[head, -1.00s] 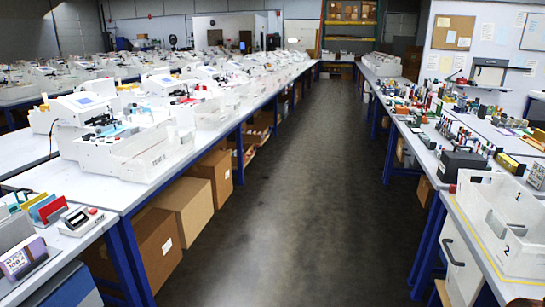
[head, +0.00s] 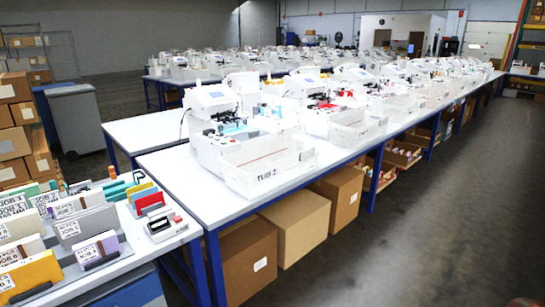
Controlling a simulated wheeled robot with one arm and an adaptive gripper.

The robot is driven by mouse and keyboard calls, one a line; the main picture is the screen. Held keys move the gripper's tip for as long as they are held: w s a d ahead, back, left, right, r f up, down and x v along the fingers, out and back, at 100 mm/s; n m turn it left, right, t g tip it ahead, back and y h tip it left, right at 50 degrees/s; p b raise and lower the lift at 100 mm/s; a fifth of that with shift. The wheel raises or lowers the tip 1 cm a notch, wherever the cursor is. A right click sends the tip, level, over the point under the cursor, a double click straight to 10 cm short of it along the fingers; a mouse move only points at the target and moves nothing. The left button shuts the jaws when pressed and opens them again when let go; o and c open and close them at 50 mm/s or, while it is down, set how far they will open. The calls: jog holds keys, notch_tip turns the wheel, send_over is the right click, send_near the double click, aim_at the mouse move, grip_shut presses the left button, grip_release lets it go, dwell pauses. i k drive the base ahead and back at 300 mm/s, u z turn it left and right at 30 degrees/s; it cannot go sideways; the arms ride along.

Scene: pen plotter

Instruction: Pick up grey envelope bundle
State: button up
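Several labelled envelope bundles stand in holders on the near-left table in the head view. A light grey envelope bundle (head: 86,226) with a white JOB label stands upright in the middle of them. In front of it are a purple-labelled bundle (head: 97,248) and a yellow bundle (head: 30,276). Paler bundles stand to its left and behind, and their exact shades are hard to tell. The grey bundle's lower part is partly hidden by the bundles in front. My gripper is not in view.
Coloured cards (head: 148,197) and a small grey device (head: 166,226) sit right of the bundles. A long white table (head: 190,180) with machines and clear tubs stands beyond, with cardboard boxes (head: 296,222) below. A grey bin (head: 75,118) stands behind. Open floor (head: 420,230) lies right.

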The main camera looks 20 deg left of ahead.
aim_at(69, 229)
jog(key=u, duration=0.9)
jog(key=i, duration=0.9)
jog(key=u, duration=1.9)
jog(key=i, duration=1.6)
jog(key=u, duration=0.4)
